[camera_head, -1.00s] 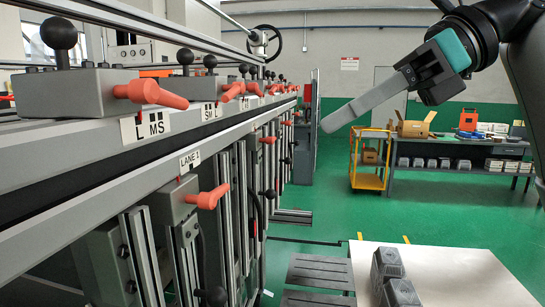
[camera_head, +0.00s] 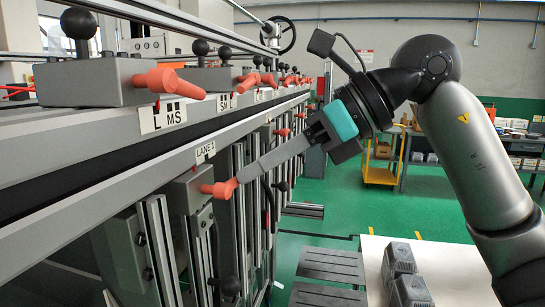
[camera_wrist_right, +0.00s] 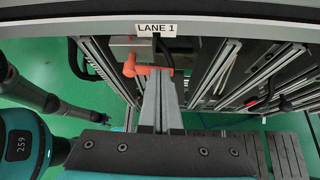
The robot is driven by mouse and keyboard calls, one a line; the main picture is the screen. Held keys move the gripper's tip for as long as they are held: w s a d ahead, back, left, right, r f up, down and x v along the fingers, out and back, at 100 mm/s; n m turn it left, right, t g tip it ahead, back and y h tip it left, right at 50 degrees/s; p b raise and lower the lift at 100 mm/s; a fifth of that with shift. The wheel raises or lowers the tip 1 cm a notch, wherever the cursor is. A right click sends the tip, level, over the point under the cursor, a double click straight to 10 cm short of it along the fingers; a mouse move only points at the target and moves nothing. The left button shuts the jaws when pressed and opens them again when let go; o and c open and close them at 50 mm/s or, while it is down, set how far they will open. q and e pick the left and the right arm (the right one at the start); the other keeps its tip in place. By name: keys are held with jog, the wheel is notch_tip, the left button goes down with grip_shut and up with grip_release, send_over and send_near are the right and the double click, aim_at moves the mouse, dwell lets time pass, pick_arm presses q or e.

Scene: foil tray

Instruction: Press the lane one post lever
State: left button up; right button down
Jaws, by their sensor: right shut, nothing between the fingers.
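The lane one post lever is an orange handle (camera_head: 219,188) on a grey block (camera_head: 188,190) below the "LANE 1" label (camera_head: 205,152). It sticks out to the right of its block. In the right wrist view the orange lever (camera_wrist_right: 143,69) shows just under the label, partly hidden behind my fingers. My right gripper (camera_head: 240,178) is shut and empty, its long grey fingers pointing down-left with the tips at the lever's outer end. I cannot tell whether they touch it. The fingers also show in the right wrist view (camera_wrist_right: 159,78). My left gripper is not in view.
Similar orange levers (camera_head: 170,82) and black knobs (camera_head: 78,24) line the rail above. Vertical metal posts (camera_head: 160,240) stand below it. Green floor lies open beyond.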

jog(key=shift+w+d+f+m+g, duration=0.1)
jog(key=shift+f+m+g, duration=0.2)
jog(key=shift+m+g, duration=0.2)
dwell(0.5)
jog(key=f+m+g+y+p, duration=0.1)
jog(key=m+g+y, duration=0.1)
jog(key=m, duration=0.1)
jog(key=s+f+m+g+y+p, duration=0.1)
jog(key=f+m+g+y, duration=0.1)
jog(key=m, duration=0.1)
jog(key=s+f+m+g+y+p, duration=0.1)
jog(key=f+m+g+y, duration=0.1)
jog(key=shift+a+m+g, duration=0.3)
jog(key=shift+a+m, duration=0.05)
jog(key=shift+m, duration=0.05)
dwell(0.4)
jog(key=shift+w+d, duration=0.1)
jog(key=b+v, duration=0.2)
jog(key=v, duration=1.3)
jog(key=shift+r, duration=0.15)
jog(key=shift+d, duration=0.1)
